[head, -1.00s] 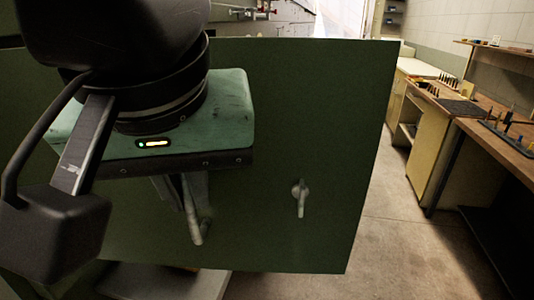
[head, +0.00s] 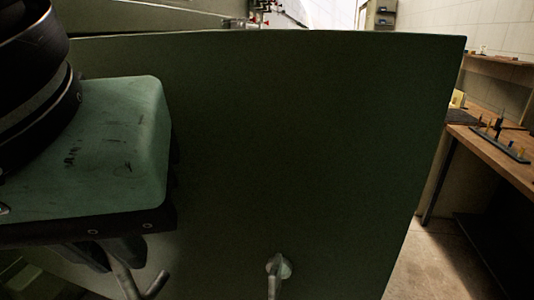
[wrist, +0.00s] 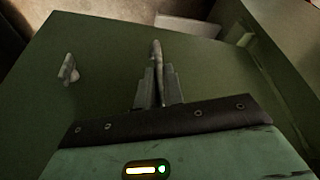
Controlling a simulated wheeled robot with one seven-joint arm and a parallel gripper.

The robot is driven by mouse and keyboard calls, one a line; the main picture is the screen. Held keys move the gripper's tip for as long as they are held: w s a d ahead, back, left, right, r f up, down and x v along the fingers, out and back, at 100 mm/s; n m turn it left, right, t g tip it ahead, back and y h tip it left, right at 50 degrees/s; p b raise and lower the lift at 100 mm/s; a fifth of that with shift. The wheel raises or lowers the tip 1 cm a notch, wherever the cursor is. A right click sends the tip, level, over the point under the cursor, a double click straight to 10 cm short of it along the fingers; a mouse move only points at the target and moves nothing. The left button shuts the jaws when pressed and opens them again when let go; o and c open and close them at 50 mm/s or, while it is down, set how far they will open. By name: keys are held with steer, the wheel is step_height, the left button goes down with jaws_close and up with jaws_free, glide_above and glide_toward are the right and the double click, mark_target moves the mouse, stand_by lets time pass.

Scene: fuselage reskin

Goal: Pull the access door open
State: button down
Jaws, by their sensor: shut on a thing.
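The access door is a large dark green panel (head: 300,130) that fills most of the head view and also lies under my gripper in the wrist view (wrist: 100,45). It carries two pale lever handles. My gripper (wrist: 158,92) is shut on one handle (wrist: 155,55), with a finger on each side of it. In the head view that handle (head: 152,286) shows below my gripper's green housing at lower left; the fingers are partly hidden there. The other handle (head: 277,272) stands free, and it shows at left in the wrist view (wrist: 68,70).
A wooden workbench (head: 490,140) with small tools and a dark rack stands at the right, beyond the door's edge. Bare floor (head: 425,245) shows between the door and the bench. A green frame (wrist: 290,40) runs along the right of the wrist view.

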steer(key=c, duration=1.5)
jaws_free()
steer(key=shift+a, duration=0.2)
steer(key=shift+d, duration=0.1)
steer(key=shift+r, duration=0.15)
steer(key=v, duration=1.7)
steer(key=shift+s, duration=0.1)
steer(key=shift+r, duration=0.1)
